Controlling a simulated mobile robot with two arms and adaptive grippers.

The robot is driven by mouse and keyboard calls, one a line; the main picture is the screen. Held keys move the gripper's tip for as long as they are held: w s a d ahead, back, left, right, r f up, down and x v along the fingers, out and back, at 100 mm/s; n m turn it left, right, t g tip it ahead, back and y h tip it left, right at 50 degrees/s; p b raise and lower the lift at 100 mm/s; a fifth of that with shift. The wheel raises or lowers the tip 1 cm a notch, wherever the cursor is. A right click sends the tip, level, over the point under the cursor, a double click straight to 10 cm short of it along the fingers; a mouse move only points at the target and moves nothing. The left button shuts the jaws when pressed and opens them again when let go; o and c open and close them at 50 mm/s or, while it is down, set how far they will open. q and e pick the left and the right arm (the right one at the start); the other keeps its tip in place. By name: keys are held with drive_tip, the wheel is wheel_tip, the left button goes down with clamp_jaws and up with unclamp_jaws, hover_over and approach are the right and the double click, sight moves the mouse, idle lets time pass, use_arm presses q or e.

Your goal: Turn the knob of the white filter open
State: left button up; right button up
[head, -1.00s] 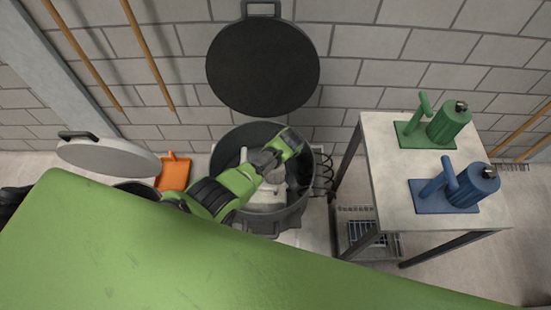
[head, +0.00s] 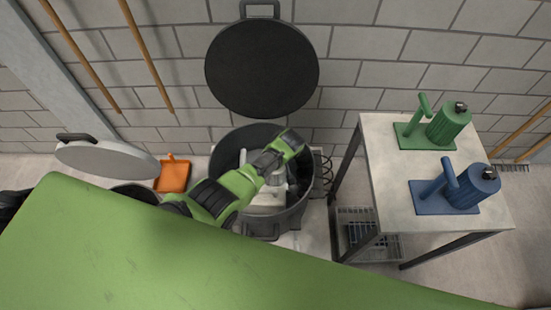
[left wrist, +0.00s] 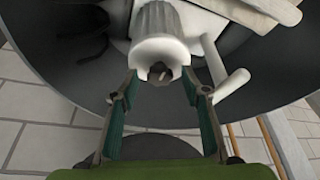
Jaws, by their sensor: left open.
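The white filter (head: 262,199) sits inside a dark round bin and is partly covered by my left arm in the head view. In the left wrist view the filter's ribbed white body (left wrist: 157,45) ends in a small dark metal knob (left wrist: 160,74) that faces me. A white handle (left wrist: 230,84) sticks out to its right. My left gripper (left wrist: 160,82) is open, with one finger on each side of the knob end. I cannot tell whether either finger touches it. The fingers do not show clearly in the head view. My right gripper is in neither view.
The dark bin (head: 222,160) has a raised black lid (head: 262,68) behind it. A table (head: 388,190) at the right holds a green filter (head: 447,123) and a blue filter (head: 470,187). A grey lid (head: 105,158) and an orange dustpan (head: 173,175) are at the left.

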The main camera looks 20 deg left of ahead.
use_arm(q)
drive_tip(key=shift+r, duration=0.15)
drive_tip(key=v, duration=1.1)
drive_tip(key=shift+s+r, duration=0.15)
drive_tip(key=shift+r, duration=0.15)
drive_tip(key=shift+d, duration=0.15)
